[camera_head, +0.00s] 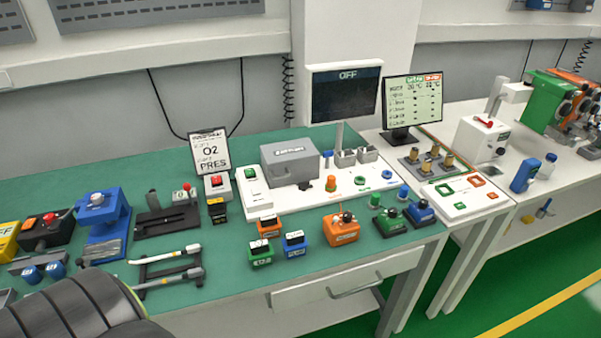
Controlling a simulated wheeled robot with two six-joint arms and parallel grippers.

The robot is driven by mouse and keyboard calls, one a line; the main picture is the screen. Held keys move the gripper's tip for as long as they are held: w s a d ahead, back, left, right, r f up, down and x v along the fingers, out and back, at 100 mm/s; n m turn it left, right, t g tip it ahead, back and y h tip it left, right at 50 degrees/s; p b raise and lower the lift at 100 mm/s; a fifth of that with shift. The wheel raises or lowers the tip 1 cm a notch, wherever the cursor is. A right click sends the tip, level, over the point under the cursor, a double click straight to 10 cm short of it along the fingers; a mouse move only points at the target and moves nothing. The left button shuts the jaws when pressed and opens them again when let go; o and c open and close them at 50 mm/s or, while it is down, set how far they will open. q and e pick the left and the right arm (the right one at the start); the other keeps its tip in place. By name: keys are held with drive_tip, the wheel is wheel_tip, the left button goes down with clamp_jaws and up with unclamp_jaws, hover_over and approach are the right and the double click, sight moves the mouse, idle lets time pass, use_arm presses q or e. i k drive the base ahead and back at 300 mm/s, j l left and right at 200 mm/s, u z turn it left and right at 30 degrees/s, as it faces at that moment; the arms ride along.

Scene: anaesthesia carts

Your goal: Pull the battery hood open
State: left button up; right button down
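A grey box-shaped hood (290,161) with dark lettering, too small to read surely, stands on a white base plate (270,203) at the back middle of the green bench. I take it to be the battery hood. It looks closed, and whatever is under it is hidden. Neither of my grippers is in view.
The green bench (310,262) also bears a blue press (104,225), a fork-like rack (166,270) and small green, blue and orange blocks in front of the hood. A dark screen (346,94) stands behind the plate. A drawer (345,285) is under the front edge.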

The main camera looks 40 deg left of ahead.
sight(294, 162)
drive_tip(key=i+u, duration=0.15)
drive_tip(key=u, duration=0.2)
drive_tip(key=i+j+u, duration=0.1)
drive_tip(key=u, duration=0.25)
